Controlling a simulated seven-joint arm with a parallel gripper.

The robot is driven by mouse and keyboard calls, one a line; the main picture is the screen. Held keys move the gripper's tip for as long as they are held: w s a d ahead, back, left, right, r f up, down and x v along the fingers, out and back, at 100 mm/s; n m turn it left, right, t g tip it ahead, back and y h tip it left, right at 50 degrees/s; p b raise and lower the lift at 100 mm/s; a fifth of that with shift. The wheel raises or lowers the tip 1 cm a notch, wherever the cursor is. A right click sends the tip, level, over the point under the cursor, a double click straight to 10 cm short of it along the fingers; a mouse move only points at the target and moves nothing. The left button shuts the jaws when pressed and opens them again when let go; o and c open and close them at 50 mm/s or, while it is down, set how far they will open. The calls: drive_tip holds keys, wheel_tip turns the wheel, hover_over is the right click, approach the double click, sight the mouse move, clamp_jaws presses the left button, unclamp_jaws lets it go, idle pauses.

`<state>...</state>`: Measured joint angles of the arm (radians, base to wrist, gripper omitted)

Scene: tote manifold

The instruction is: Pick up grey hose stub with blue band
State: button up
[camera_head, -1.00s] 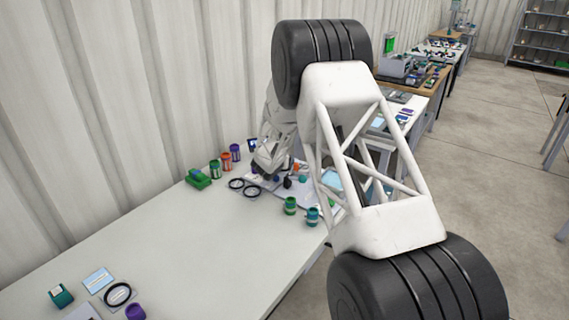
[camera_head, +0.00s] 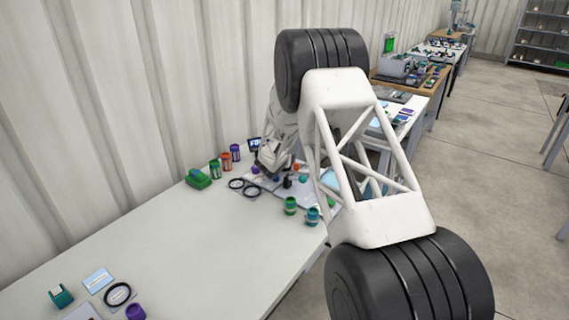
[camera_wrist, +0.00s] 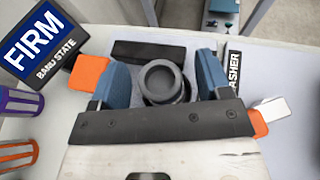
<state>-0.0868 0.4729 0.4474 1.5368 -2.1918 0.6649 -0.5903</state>
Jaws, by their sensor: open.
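In the wrist view a dark grey, round, hollow piece (camera_wrist: 161,80), which looks like the hose stub, stands with its open end facing the camera. No blue band shows on it from this angle. My gripper (camera_wrist: 164,82) is open, with one blue finger on each side of this piece. Small gaps seem to show beside it; I cannot tell whether either finger touches. In the head view my gripper (camera_head: 268,170) is low over the far end of the white table, and I cannot make out the stub clearly there.
A FIRM sign (camera_wrist: 43,45) and purple and orange cans are left of my gripper in the wrist view. The table's middle is clear.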

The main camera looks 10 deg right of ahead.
drive_tip(key=c, duration=1.1)
drive_tip(key=shift+r, duration=0.1)
drive_tip(key=shift+r, duration=4.9)
drive_tip(key=shift+a, duration=0.1)
drive_tip(key=shift+a, duration=0.55)
drive_tip(key=s+a+f+m+g+h, duration=0.1)
drive_tip(key=s+a+m+g+h, duration=0.1)
drive_tip(key=a, duration=0.8)
drive_tip(key=s+a+f+m+g+h, duration=0.1)
drive_tip(key=s+a+m+g+h, duration=0.1)
drive_tip(key=a, duration=0.8)
drive_tip(key=s+m+h, duration=0.1)
drive_tip(key=s+m, duration=0.1)
drive_tip(key=s, duration=0.1)
drive_tip(key=shift+s+f+g, duration=0.15)
drive_tip(key=shift+s+g, duration=0.25)
